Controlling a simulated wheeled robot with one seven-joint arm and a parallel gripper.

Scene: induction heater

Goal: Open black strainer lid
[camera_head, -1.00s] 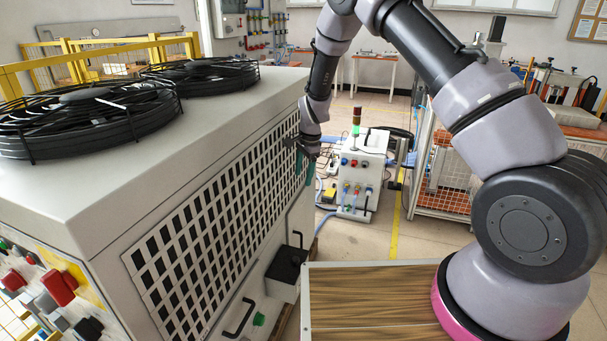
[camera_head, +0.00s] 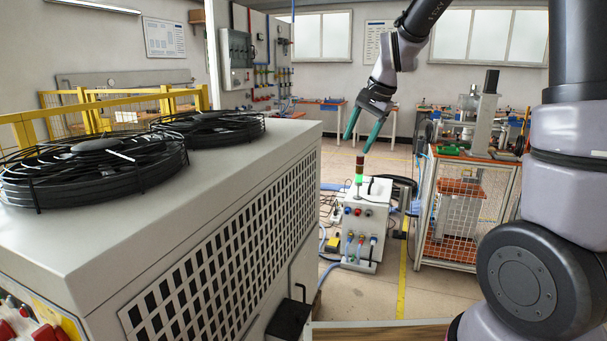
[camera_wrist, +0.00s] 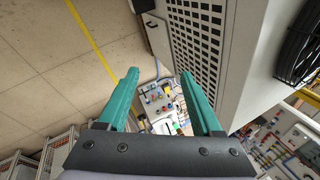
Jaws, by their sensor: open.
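A black box-like part with a small upright black handle, which looks like the strainer lid (camera_head: 288,318), sits low on the side of the large grey machine (camera_head: 235,105). My gripper (camera_head: 356,145) is open and empty, in the air to the right of and well above the black part. Its two green fingers point down and slightly left. In the wrist view my gripper (camera_wrist: 160,73) has its fingers spread, with nothing between them.
Two black fans (camera_head: 95,165) top the grey machine, and a white grille (camera_head: 240,250) covers its side. A control box (camera_head: 362,220) with a signal light stands on the floor beyond. A wire-mesh cart (camera_head: 465,210) is at right. Open floor lies between them.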

